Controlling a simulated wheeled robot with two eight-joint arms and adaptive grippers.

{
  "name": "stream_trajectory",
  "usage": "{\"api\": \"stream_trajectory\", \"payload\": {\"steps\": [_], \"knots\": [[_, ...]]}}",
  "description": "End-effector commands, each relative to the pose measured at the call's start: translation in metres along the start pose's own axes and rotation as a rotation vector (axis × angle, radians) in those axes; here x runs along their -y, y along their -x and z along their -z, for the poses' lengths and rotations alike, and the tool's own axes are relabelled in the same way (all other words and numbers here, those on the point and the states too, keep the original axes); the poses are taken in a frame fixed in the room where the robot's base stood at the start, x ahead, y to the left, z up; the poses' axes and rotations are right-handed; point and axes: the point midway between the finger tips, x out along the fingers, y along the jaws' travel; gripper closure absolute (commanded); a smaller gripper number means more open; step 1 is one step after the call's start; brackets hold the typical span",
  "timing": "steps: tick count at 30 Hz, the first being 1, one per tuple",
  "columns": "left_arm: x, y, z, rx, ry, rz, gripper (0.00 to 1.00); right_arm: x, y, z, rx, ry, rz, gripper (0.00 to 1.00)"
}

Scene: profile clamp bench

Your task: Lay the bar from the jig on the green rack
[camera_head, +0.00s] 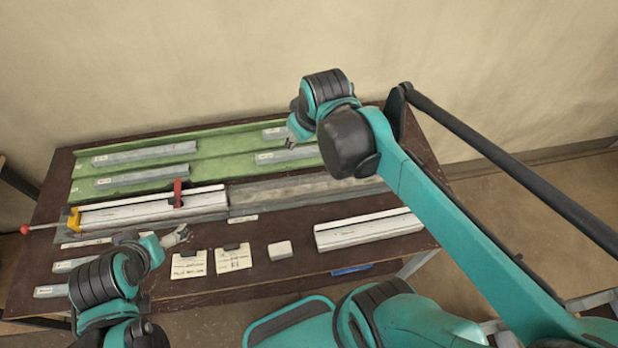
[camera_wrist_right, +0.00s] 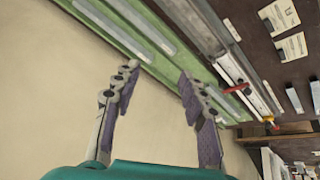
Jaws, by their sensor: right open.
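The green rack (camera_head: 215,150) lies along the back of the table with several grey bars on it, including one at its upper left (camera_head: 145,153). The jig (camera_head: 205,214) runs in front of it, with a red clamp lever (camera_head: 178,193) and a yellow end piece (camera_head: 73,218). Pale lengths lie along its left half; I cannot tell which is a separate bar. My right gripper (camera_head: 292,130) is above the rack's right part. In the right wrist view (camera_wrist_right: 157,70) it is open with nothing between its fingers. My left gripper (camera_head: 181,235) is low in front of the jig; its opening is unclear.
A pale profile block (camera_head: 368,230) lies at the front right. A small white block (camera_head: 280,250) and two clipped cards (camera_head: 188,264) sit near the front middle. Short grey pieces (camera_head: 75,264) lie at the front left. A red-knobbed rod (camera_head: 25,229) sticks out past the left edge.

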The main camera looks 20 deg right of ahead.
Motion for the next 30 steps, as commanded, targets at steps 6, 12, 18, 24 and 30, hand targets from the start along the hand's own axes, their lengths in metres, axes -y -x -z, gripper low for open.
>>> {"api": "stream_trajectory", "payload": {"steps": [6,12,18,24,30], "knots": [[0.0,0.0,0.0,0.0,0.0,0.0,0.0,0.035,0.004,-0.059,-0.088,-0.186,-0.004,0.58],[0.0,0.0,0.0,0.0,0.0,0.0,0.0,0.051,-0.001,-0.086,-0.136,-0.29,0.001,0.58],[0.0,0.0,0.0,0.0,0.0,0.0,0.0,0.054,-0.003,-0.092,-0.147,-0.314,0.003,0.58],[0.0,0.0,0.0,0.0,0.0,0.0,0.0,0.053,-0.003,-0.091,-0.146,-0.312,0.003,0.58],[0.0,0.0,0.0,0.0,0.0,0.0,0.0,0.053,-0.003,-0.091,-0.146,-0.311,0.003,0.58]]}}
